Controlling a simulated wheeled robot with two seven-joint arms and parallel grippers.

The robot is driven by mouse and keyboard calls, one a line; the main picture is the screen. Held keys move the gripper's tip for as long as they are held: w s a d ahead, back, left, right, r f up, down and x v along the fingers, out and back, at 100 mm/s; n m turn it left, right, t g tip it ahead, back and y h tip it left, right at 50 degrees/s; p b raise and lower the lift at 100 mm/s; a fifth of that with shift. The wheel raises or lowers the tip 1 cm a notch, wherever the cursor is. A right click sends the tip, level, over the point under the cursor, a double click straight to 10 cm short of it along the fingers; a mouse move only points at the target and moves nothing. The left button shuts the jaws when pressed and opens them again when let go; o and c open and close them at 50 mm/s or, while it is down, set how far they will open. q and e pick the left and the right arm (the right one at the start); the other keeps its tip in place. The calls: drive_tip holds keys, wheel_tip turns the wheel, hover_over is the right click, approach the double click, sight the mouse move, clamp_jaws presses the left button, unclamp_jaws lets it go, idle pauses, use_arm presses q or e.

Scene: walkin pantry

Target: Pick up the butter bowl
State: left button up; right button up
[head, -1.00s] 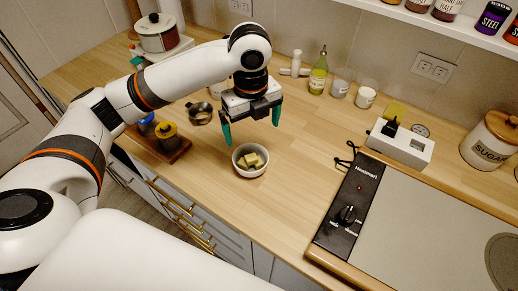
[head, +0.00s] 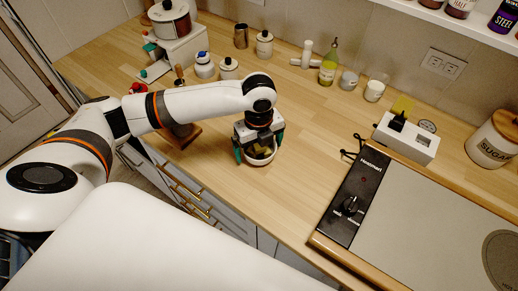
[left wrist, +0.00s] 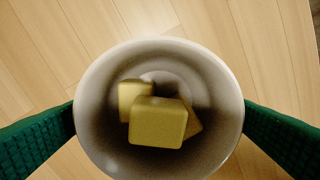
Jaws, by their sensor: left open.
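The butter bowl (head: 262,161) is a pale round bowl with several yellow butter pieces, standing on the wooden counter. In the left wrist view the bowl (left wrist: 100,142) fills the middle, with the butter (left wrist: 158,122) inside. My left gripper (head: 257,157) is right over the bowl, pointing down, and hides part of it in the head view. Its green fingers are open, one on each side of the bowl. In the left wrist view they appear close to the rim; I cannot tell whether they touch it. My right gripper is not in view.
A cooktop with a black control panel (head: 352,200) lies to the right. A wooden block (head: 182,137) stands left of the bowl. Jars, a green bottle (head: 328,64) and cups line the back. The counter between bowl and cooktop is clear.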

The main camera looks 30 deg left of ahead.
use_arm(q)
drive_tip(key=c, duration=1)
